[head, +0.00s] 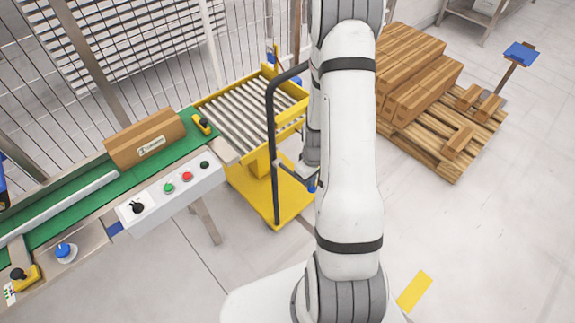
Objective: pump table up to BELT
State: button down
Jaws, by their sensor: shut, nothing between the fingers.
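The pump table (268,168) is a yellow lift table with a grey roller top (237,112) and a dark hooped handle (272,140). It stands at the right end of the green conveyor belt (85,186). I cannot tell exactly how its top compares with the belt height. A thin dark lever with a blue tip (312,188) sticks out low beside the handle. My gripper (311,172) is shut, mostly hidden behind my own arm, close to that blue tip. I cannot tell whether they touch.
A cardboard box (145,138) lies on the belt, near a control panel (172,190) with several buttons. A wooden pallet (450,150) with brown boxes (415,70) stands at the right. A wire fence (130,60) runs behind. The floor in front is clear.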

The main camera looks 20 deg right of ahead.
notch_tip(320, 180, up, 2)
jog(key=shift+r+p, duration=0.2)
jog(key=shift+p, duration=0.25)
jog(key=shift+f, duration=0.2)
jog(key=shift+w+f+b, duration=0.1)
jog(key=shift+f+b, duration=0.2)
jog(key=shift+b, duration=0.25)
jog(key=shift+s+f+b, duration=0.2)
jog(key=shift+f+b, duration=0.45)
jog(key=shift+f, duration=0.05)
jog(key=shift+s+f+b, duration=0.2)
jog(key=shift+f+b, duration=0.4)
jog(key=shift+f, duration=0.1)
